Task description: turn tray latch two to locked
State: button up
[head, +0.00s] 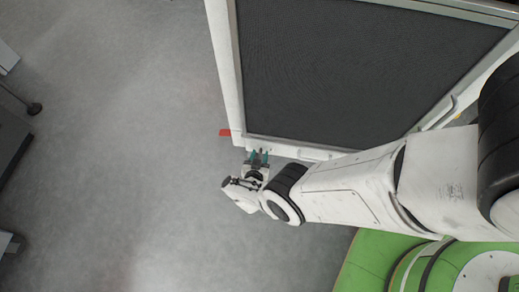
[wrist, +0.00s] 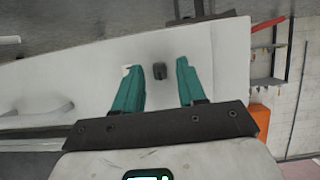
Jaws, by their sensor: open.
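My gripper (wrist: 158,84) has two teal fingers, set apart with nothing between their pads. It faces a white panel (wrist: 85,82) of the washer. A small dark knob (wrist: 160,71), which looks like a latch, stands on that panel. In the wrist view it appears between the two fingertips, a little beyond them; I see no contact. Its number and locked mark cannot be read. In the head view my gripper (head: 259,156) is at the washer's front edge, near its left corner. The knob cannot be made out there.
The washer (head: 229,75) has a wide dark top (head: 350,70) and white edges. Grey floor (head: 110,150) to the left is mostly clear.

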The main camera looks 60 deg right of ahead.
jog(key=p+v, duration=0.4)
jog(key=v, duration=0.6)
jog(key=shift+a+p, duration=0.35)
jog(key=shift+r, duration=0.1)
